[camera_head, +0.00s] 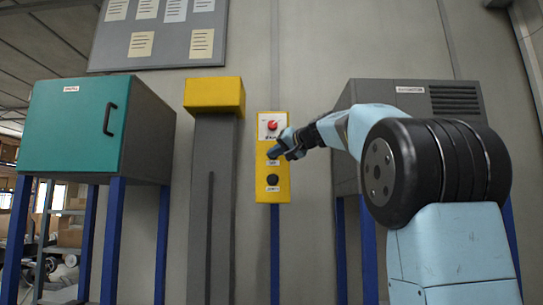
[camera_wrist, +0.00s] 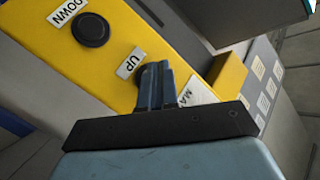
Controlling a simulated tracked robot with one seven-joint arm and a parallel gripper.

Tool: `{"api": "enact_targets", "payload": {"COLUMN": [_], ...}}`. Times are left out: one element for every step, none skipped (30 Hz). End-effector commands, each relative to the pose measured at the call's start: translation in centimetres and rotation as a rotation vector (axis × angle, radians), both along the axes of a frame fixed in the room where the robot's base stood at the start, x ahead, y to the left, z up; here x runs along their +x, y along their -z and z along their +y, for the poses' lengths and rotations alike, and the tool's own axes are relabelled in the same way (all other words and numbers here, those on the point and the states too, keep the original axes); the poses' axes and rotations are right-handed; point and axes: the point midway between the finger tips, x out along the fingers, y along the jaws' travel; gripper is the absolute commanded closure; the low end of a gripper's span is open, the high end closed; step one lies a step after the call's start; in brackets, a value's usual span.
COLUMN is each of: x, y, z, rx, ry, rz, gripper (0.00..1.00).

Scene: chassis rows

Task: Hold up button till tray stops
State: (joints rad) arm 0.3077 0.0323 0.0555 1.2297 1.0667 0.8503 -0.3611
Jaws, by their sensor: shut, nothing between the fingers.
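The yellow control panel (camera_head: 264,188) hangs on the wall at mid-picture; it fills the upper left of the wrist view (camera_wrist: 120,95). Its UP label (camera_wrist: 130,62) shows beside my gripper (camera_wrist: 155,72). My gripper (camera_head: 276,150) is shut and empty, with its tips at the spot of the up button. The fingers hide nearly all of that button, so I cannot tell whether it is pressed in. The black DOWN button (camera_head: 272,179) is lower on the panel and uncovered; it also shows in the wrist view (camera_wrist: 92,29). I cannot make out a tray.
A red button (camera_head: 272,125) sits at the panel's top. A grey column with a yellow cap (camera_head: 214,95) stands left of the panel. A teal-doored cabinet (camera_head: 72,125) is farther left. A grey vented box (camera_head: 420,97) is behind my arm at right.

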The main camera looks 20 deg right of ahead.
Motion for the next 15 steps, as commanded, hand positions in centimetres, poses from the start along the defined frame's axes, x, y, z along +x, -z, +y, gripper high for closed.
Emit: {"api": "enact_targets", "payload": {"x": [0.05,0.07,0.11,0.13,0.16,0.19,0.22,0.25,0.29,0.30,0.34,0.37,0.40,0.42,0.46], "y": [0.01,0.01,0.01,0.01,0.01,0.01,0.01,0.00,0.00,0.00,0.01,0.01,0.00,0.00,0.01], "z": [-0.01,-0.02,-0.03,-0.04,-0.04,-0.05,-0.05,-0.06,-0.07,-0.08,-0.09,-0.10,-0.11,-0.11,-0.13], "rx": [0.000,0.000,0.000,0.000,0.000,0.000,0.000,0.000,0.000,0.000,0.000,0.000,0.000,0.000,0.000], "ry": [0.000,0.000,0.000,0.000,0.000,0.000,0.000,0.000,0.000,0.000,0.000,0.000,0.000,0.000,0.000], "rz": [0.000,0.000,0.000,0.000,0.000,0.000,0.000,0.000,0.000,0.000,0.000,0.000,0.000,0.000,0.000], "gripper": [1.00,1.00,1.00,1.00,1.00,1.00,1.00,1.00,1.00,1.00,1.00,1.00,1.00,1.00,1.00]}}
